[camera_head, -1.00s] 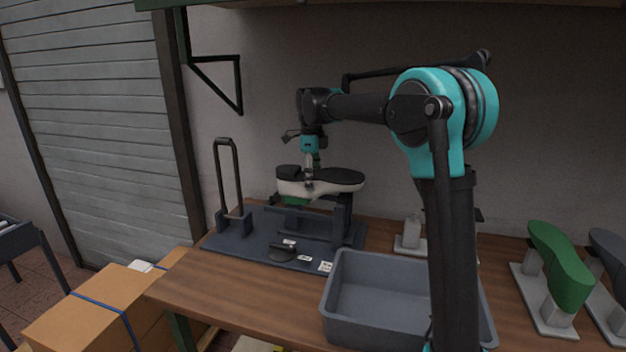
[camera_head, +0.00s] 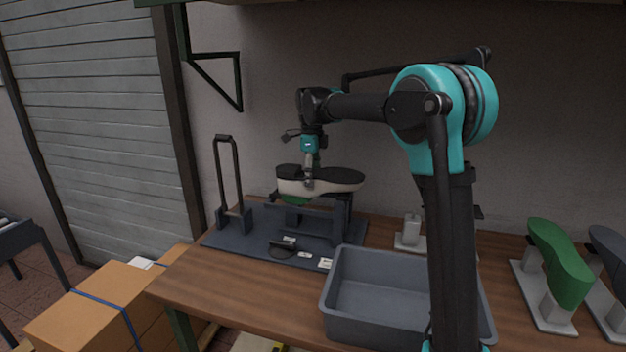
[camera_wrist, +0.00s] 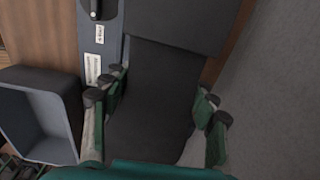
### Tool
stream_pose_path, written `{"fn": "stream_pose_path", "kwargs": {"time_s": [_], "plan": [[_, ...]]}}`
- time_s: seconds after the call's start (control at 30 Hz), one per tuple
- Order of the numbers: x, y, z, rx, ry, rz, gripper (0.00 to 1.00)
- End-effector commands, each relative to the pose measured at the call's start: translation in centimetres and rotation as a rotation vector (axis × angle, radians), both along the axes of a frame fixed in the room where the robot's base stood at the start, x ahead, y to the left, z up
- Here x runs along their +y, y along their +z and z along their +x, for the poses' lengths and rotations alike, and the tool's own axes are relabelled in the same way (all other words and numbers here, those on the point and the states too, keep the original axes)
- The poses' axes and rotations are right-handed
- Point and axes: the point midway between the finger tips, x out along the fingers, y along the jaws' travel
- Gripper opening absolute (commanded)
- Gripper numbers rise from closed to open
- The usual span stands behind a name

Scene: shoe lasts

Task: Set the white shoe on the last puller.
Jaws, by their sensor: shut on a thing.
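The white shoe (camera_head: 335,187) has a black sole facing up and a green part under its left end. It is at the left rear of the table, over the last puller (camera_head: 342,215), a dark blue-grey stand on a base plate with an upright handle at left. I cannot tell whether the shoe touches the stand. My gripper (camera_head: 309,183) is shut on the shoe from above. In the wrist view, the fingers (camera_wrist: 158,108) lie on both sides of the black sole (camera_wrist: 160,75), and the white upper shows only at the edges.
A grey open bin (camera_head: 385,300) stands at the front of the wooden table, right of the puller. A green last (camera_head: 561,262) stands on a grey stand at right, beside a grey one (camera_head: 610,250). Cardboard boxes (camera_head: 100,310) are at lower left.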

Motion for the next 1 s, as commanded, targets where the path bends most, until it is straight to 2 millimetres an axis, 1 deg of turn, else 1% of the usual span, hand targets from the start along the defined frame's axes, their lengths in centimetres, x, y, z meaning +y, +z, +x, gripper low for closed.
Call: {"fn": "stream_pose_path", "kwargs": {"time_s": [0.07,0.1,0.27,0.5,0.63,0.67,1.0], "plan": [[-0.01,0.06,-0.01,0.000,0.000,0.000,0.05],[-0.01,0.06,0.00,0.000,0.000,0.000,0.62],[-0.01,0.04,0.00,0.000,0.000,0.000,0.81],[0.00,0.02,0.00,0.000,0.000,0.000,0.82],[0.01,0.00,0.01,0.000,0.000,0.000,0.99],[0.01,0.00,0.01,0.000,0.000,0.000,1.00],[0.00,0.01,0.00,0.000,0.000,0.000,1.00]]}}
